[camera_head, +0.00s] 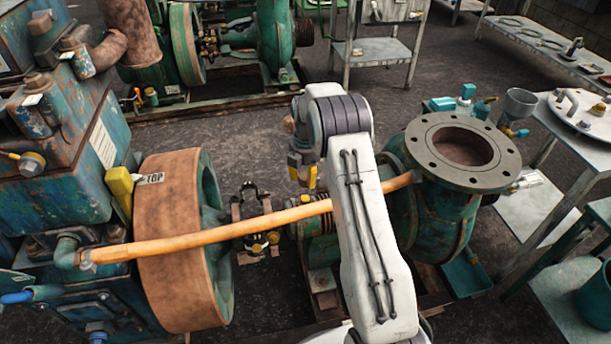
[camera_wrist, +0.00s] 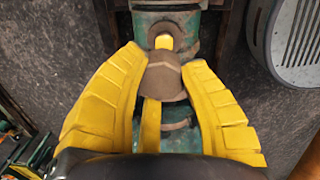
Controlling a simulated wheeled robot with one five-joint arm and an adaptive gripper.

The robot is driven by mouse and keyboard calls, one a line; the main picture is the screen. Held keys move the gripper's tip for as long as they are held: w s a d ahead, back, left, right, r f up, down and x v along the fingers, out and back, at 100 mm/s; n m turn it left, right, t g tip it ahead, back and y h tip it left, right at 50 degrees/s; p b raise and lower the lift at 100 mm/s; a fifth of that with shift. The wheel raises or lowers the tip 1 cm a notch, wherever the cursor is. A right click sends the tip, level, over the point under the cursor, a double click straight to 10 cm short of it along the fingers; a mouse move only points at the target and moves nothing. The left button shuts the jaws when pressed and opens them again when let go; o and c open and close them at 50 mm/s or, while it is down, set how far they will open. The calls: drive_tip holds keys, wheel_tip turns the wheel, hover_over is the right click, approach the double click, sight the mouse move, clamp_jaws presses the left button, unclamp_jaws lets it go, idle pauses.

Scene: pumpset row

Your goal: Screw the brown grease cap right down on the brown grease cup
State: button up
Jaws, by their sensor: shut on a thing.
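The brown grease cap (camera_wrist: 164,78) shows in the wrist view as a faceted brown piece between the two yellow fingertips. My gripper (camera_wrist: 165,62) is shut on it, one finger on each side. The brown grease cup cannot be told apart beneath the cap, so I cannot see how far down the cap sits. In the head view my gripper (camera_head: 302,170) hangs beside the white arm, above the shaft line, and the cap and cup there are not clear.
A long orange hose (camera_head: 220,231) runs across below my gripper. The rusty flywheel (camera_head: 170,235) stands at left and the flanged green pump (camera_head: 440,215) at right. A slotted grey disc (camera_wrist: 292,40) shows at the wrist view's upper right.

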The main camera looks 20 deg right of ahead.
sight(306, 198)
drive_tip(key=shift+r+p, duration=0.1)
drive_tip(key=shift+p, duration=0.5)
drive_tip(key=shift+f+b, duration=1.6)
drive_tip(key=shift+f, duration=1.35)
drive_tip(key=shift+f, duration=0.2)
drive_tip(key=shift+f+b, duration=0.85)
drive_tip(key=shift+f, duration=0.3)
drive_tip(key=shift+f, duration=0.1)
drive_tip(key=shift+f+m, duration=0.15)
drive_tip(key=shift+m, duration=0.75)
drive_tip(key=shift+s, duration=0.1)
